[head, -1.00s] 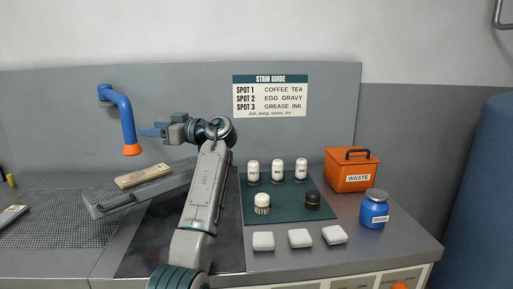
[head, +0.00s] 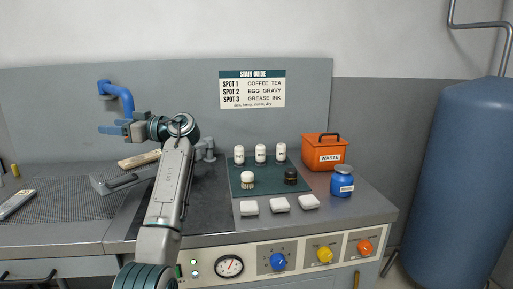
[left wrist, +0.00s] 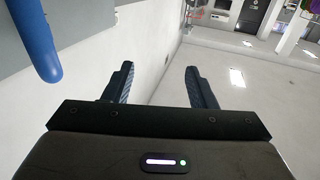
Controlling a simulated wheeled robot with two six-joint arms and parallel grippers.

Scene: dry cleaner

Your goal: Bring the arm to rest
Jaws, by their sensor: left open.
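My left gripper (head: 113,129) is raised above the counter in the head view, pointing left in front of the blue pipe (head: 122,96). Its two blue fingers stand apart with nothing between them, as the left wrist view (left wrist: 160,88) also shows. The blue pipe shows at the upper left of that view, apart from the fingers. My left arm (head: 170,185) reaches up from the bottom of the head view over the dark panel of the counter. My right gripper is in neither view.
A perforated board (head: 70,207) and a wooden-topped brush (head: 140,159) lie at left. A green mat (head: 270,187) holds several bottles, with white pads (head: 279,204) in front. An orange waste bin (head: 324,167), a blue jar (head: 342,186) and a large blue tank (head: 460,185) stand at right.

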